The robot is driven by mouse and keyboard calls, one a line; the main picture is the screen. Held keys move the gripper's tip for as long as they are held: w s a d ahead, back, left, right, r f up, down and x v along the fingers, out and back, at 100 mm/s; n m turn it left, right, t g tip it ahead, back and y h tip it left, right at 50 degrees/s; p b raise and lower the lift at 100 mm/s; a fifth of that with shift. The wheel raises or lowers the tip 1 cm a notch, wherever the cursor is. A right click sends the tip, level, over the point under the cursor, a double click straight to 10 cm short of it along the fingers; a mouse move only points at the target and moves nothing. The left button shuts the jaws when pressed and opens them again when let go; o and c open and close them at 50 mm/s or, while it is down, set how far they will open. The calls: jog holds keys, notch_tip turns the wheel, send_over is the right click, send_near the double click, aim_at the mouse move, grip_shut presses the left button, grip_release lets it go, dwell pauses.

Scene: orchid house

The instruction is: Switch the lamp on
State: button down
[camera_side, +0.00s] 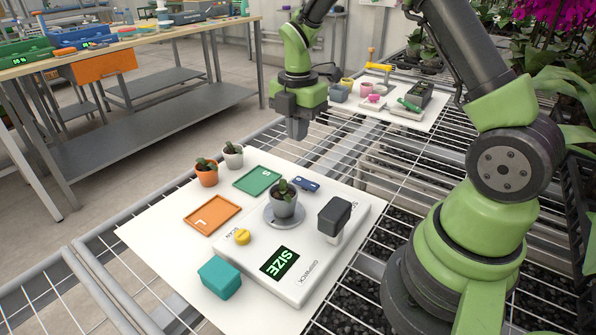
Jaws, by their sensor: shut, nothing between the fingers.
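My gripper (297,132) points down, shut and empty, above the mesh bench behind the white mat. It is apart from everything on the mat. No thing is clearly recognisable as a lamp. A grey pot with a small plant (284,203) stands upright on the device's round grey plate (269,221). I cannot tell whether any of these parts is the lamp.
The mat (149,234) also holds an orange tray (212,215), a green tray (257,180), a teal block (219,278), a blue piece (307,184), an orange pot (206,177) and a white pot (233,158). A second mat (430,124) with small items lies behind.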

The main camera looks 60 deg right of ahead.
aim_at(303, 183)
notch_tip(303, 183, down, 10)
jog(key=shift+f, duration=0.1)
dwell(0.4)
jog(key=shift+f, duration=0.3)
jog(key=shift+s+r, duration=0.1)
jog(key=shift+s+r, duration=0.35)
jog(key=shift+s, duration=0.25)
